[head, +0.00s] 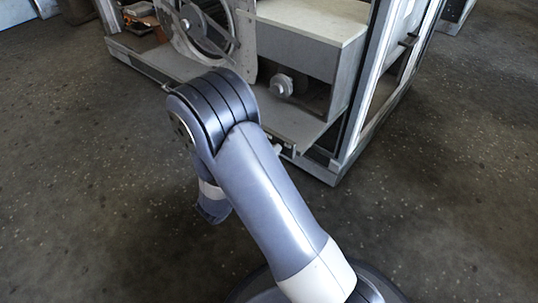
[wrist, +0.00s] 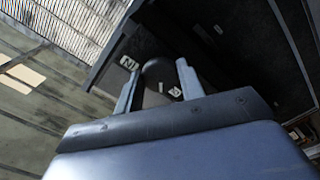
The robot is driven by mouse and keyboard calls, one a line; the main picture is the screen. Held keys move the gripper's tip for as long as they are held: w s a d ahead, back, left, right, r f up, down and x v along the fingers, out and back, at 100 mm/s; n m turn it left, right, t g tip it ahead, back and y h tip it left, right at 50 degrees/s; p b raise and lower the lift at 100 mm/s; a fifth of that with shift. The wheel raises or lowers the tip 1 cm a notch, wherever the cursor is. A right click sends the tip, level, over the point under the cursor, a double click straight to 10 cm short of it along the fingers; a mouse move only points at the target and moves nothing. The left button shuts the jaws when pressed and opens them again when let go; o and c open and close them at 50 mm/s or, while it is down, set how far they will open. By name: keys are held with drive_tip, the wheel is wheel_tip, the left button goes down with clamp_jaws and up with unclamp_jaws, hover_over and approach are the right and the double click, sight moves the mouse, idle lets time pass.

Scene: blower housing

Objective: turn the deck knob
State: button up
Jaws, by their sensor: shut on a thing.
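The knob (wrist: 158,74), dark and rounded, sits between the two grey fingers of my gripper (wrist: 156,67) in the wrist view. My gripper is shut on it, one finger on each side. Small pale marks show beside the knob, near each finger. The lower part of the knob is hidden by the gripper body. In the head view my arm reaches down in front of the blower housing (head: 300,42), and I cannot make out the gripped knob there.
In the head view a grey round part (head: 283,86) stands on the housing's open front, right of a large fan wheel (head: 207,27). A metal frame post (head: 362,85) rises at the right. Orange-brown items (head: 145,22) lie at the upper left. The speckled floor (head: 450,190) is clear at right.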

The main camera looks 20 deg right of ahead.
idle(0.4)
drive_tip(key=o, duration=1)
drive_tip(key=p+v, duration=0.2)
drive_tip(key=v, duration=0.9)
drive_tip(key=shift+p, duration=0.4)
drive_tip(key=shift+d, duration=0.1)
drive_tip(key=b+x, duration=0.2)
drive_tip(key=x, duration=0.8)
drive_tip(key=shift+w+d+b, duration=0.3)
drive_tip(key=shift+b, duration=0.1)
drive_tip(key=shift+a, duration=0.1)
